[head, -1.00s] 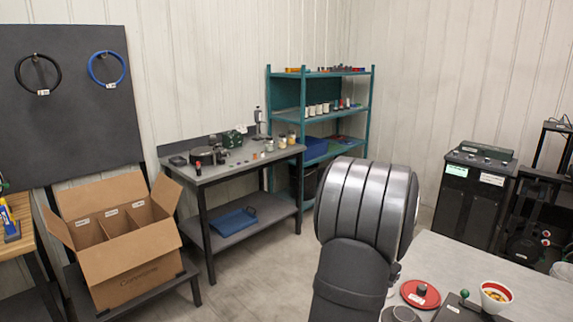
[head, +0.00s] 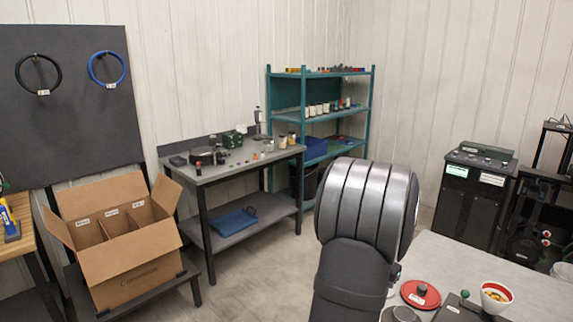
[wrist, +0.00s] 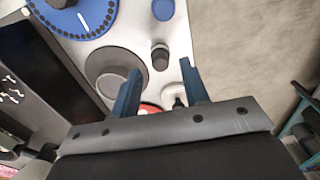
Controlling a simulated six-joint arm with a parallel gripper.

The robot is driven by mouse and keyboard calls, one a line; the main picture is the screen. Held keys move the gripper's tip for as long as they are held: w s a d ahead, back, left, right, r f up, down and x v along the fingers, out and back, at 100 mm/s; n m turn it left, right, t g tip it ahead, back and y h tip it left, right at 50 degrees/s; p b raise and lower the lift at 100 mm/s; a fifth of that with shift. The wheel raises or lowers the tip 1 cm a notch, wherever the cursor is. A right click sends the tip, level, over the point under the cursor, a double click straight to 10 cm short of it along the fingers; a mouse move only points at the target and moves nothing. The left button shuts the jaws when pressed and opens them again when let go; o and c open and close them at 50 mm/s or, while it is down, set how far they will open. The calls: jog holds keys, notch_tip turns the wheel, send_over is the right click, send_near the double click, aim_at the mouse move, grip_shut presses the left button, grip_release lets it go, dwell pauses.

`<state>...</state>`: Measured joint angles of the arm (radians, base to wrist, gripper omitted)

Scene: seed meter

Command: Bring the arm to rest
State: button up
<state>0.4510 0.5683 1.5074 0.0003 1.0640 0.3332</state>
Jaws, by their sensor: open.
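My gripper (wrist: 158,92) shows in the wrist view with its two blue fingers spread apart and nothing between them. It hangs above a light table (wrist: 182,50). Below and beyond the fingers lie a grey round bowl-like part (wrist: 112,72), a small dark-topped knob or jar (wrist: 160,56) and a blue disc with a ring of dark holes (wrist: 72,14). A red piece (wrist: 148,108) shows partly between the fingers. In the head view my own arm link fills the lower middle, and the gripper is out of sight.
In the head view the table (head: 450,255) at lower right bears a red lid (head: 420,294) and a bowl with a red rim (head: 496,296). A black cabinet (head: 470,205) stands behind. An open cardboard box (head: 130,265), a workbench (head: 235,170) and a teal shelf (head: 320,75) stand further left.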

notch_tip(320, 180, up, 9)
notch_tip(320, 180, down, 12)
jog(key=shift+s+r, duration=0.1)
notch_tip(320, 180, up, 5)
jog(key=shift+s+d, duration=0.15)
jog(key=s+d+r, duration=0.6)
jog(key=s+r, duration=0.1)
jog(key=s, duration=0.2)
jog(key=w+a+f+n, duration=0.25)
jog(key=w+a, duration=0.25)
jog(key=a, duration=0.4)
jog(key=w+a+f+n, duration=0.1)
jog(key=w+a+f, duration=0.3)
jog(key=w+a, duration=0.3)
jog(key=w+a+f+n, duration=0.2)
jog(key=w+a+f, duration=0.15)
jog(key=a, duration=0.65)
jog(key=s+a+f+n, duration=0.1)
jog(key=s+a+f, duration=0.1)
jog(key=f, duration=0.5)
jog(key=s+a+f+n, duration=0.1)
jog(key=s+f+n, duration=0.1)
jog(key=f, duration=0.5)
jog(key=shift+s+a+f, duration=0.2)
jog(key=shift+s+a, duration=0.15)
jog(key=shift+s, duration=0.05)
